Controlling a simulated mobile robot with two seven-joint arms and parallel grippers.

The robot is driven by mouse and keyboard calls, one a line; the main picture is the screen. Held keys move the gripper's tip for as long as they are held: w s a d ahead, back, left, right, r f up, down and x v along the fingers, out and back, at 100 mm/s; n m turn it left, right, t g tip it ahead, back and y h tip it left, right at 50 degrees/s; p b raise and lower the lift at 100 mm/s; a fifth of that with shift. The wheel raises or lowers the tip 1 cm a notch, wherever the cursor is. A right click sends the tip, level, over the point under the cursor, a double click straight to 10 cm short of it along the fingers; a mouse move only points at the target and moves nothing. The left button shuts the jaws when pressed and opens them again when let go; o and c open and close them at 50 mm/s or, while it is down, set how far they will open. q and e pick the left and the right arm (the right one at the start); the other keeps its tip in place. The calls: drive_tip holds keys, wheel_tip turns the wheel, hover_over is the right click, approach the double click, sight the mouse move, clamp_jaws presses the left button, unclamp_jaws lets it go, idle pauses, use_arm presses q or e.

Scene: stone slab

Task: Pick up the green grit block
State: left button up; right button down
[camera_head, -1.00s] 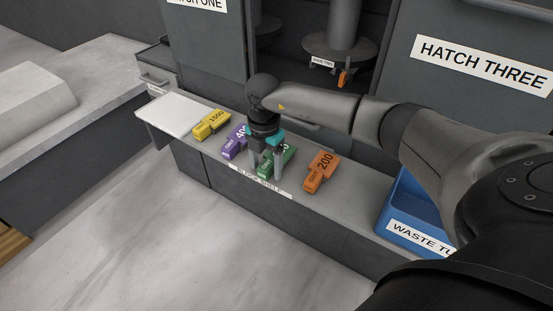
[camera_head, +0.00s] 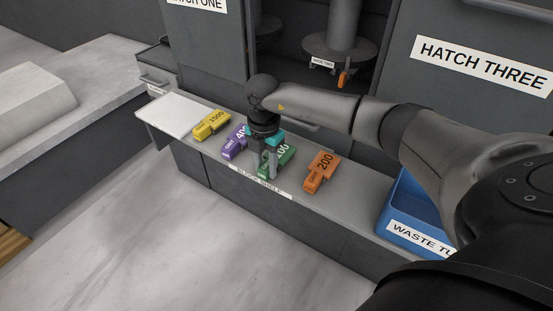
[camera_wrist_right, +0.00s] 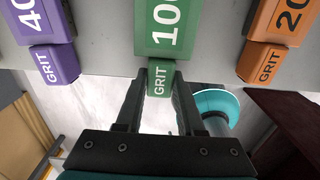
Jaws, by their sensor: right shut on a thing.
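The green grit block (camera_head: 285,158) lies on the block shelf (camera_head: 350,199), between the purple and orange blocks. In the right wrist view, the green block (camera_wrist_right: 168,30) is at the top middle, with its narrow "GRIT" end between my fingers. My right gripper (camera_head: 267,170) points down over the front of the green block and is shut on it. The right gripper's fingers (camera_wrist_right: 160,88) also show in the right wrist view, one on each side of the narrow end. Part of the block is hidden behind the gripper in the head view. My left gripper is not in view.
The purple block (camera_head: 234,144) is close on the left, and the orange block (camera_head: 321,172) on the right. A yellow block (camera_head: 212,124) and white board (camera_head: 182,114) are farther left. A blue waste tub (camera_head: 408,213) stands at the right end. Cabinets rise behind.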

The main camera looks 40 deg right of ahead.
drive_tip(key=shift+r, duration=0.2)
drive_tip(key=shift+r, duration=0.5)
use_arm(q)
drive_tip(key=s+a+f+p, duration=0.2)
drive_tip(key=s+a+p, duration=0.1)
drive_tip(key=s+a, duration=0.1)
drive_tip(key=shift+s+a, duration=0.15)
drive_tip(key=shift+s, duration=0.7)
use_arm(e)
wheel_tip(320, 180, up, 9)
drive_tip(key=shift+f, duration=0.15)
